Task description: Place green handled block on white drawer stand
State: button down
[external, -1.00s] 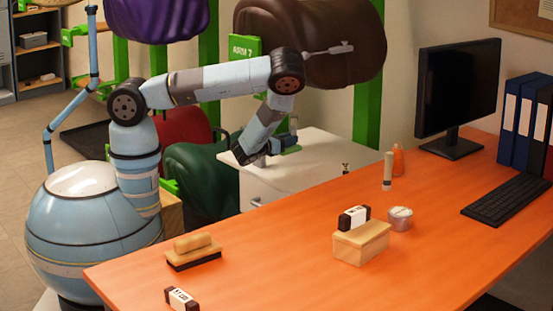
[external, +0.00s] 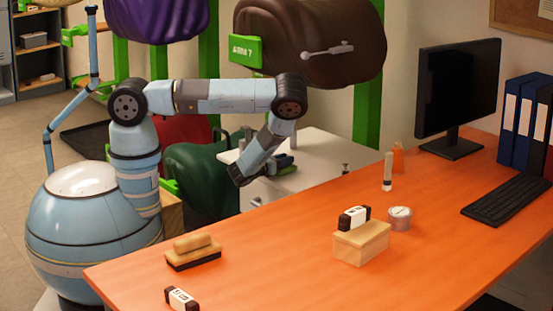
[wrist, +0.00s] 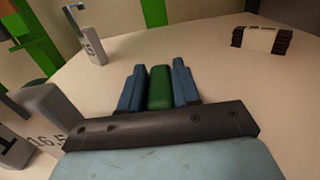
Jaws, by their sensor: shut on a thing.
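The green handled block (wrist: 160,88) sits between the two blue fingers of my gripper (wrist: 160,85) in the wrist view. My gripper is shut on it. In the external view, my gripper (external: 283,164) and a little of the green block (external: 288,171) show at the white drawer stand (external: 322,152), near its front part. The stand's pale top (wrist: 215,75) fills much of the wrist view. I cannot tell whether the block touches the top or is held above it. The block's lower part is hidden by my fingers and wrist.
Grey gauge pieces stand at the left of the wrist view, one marked 5 (wrist: 94,50) and one marked 16.5 (wrist: 45,112). A dark-ended pale block (wrist: 262,38) sits at the far right. The orange desk (external: 270,250) is beside the stand, with several items on it.

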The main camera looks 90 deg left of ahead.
jog(key=c, duration=0.8)
grip_release()
